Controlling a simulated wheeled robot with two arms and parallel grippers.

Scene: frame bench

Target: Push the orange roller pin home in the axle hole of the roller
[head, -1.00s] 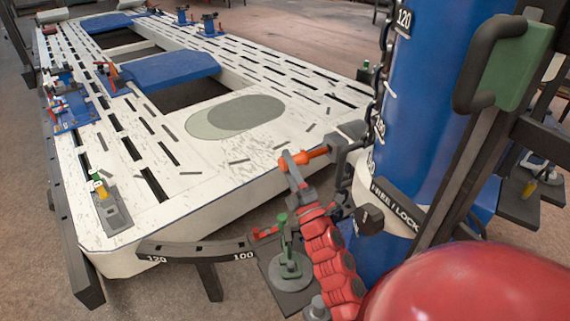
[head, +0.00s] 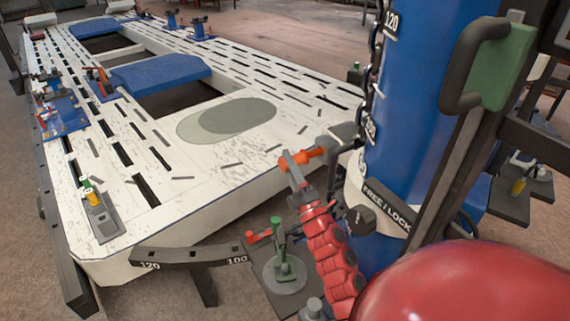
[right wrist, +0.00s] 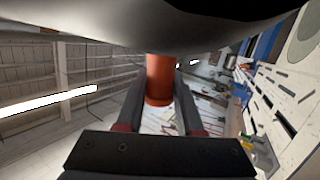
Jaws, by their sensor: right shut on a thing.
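The orange roller pin (head: 309,155) lies sideways beside the dark grey bracket-like part (head: 344,133) at the blue column. Its right end is at or in that part; I cannot tell how deep. My right gripper (head: 291,165), on the red arm, is shut on the pin near its left end. In the right wrist view the pin (right wrist: 159,80) stands between the two fingers (right wrist: 158,108), under a large smooth grey surface (right wrist: 150,30) that may be the roller. The axle hole is hidden. My left gripper is not in view.
The white slotted bench (head: 190,175) fills the left, with blue pads and clamps on it. The blue column (head: 410,100) with a green-padded handle (head: 498,70) rises at the right.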

